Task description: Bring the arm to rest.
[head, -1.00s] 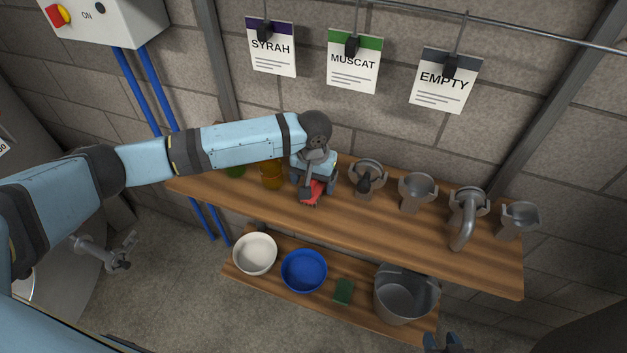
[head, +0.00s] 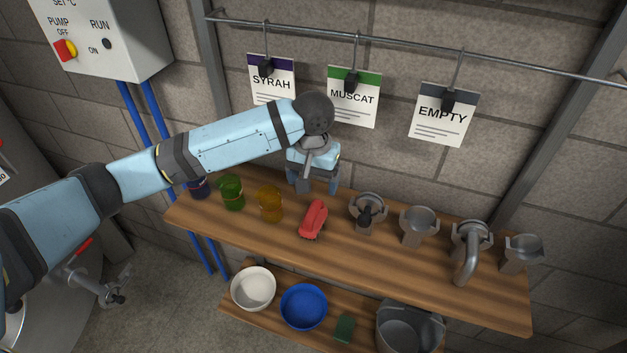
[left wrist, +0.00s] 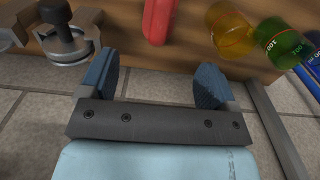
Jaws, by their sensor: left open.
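My left arm reaches in from the left in the head view. Its gripper (head: 315,186) is above the back of the upper wooden shelf (head: 400,255), near the wall. In the left wrist view the left gripper (left wrist: 155,88) shows two blue fingers spread apart with nothing between them. A red object, perhaps a brush or handle (head: 314,220), lies on the shelf just in front of the gripper and apart from it. It also shows beyond the fingertips in the left wrist view (left wrist: 158,18). My right gripper is not visible now.
On the upper shelf stand amber (head: 270,204), green (head: 231,192) and dark blue (head: 199,187) vessels at left, and several grey metal fittings (head: 418,226) at right. Below are a white bowl (head: 254,289), a blue bowl (head: 304,307) and a metal bucket (head: 409,330). Cards hang on the wall behind.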

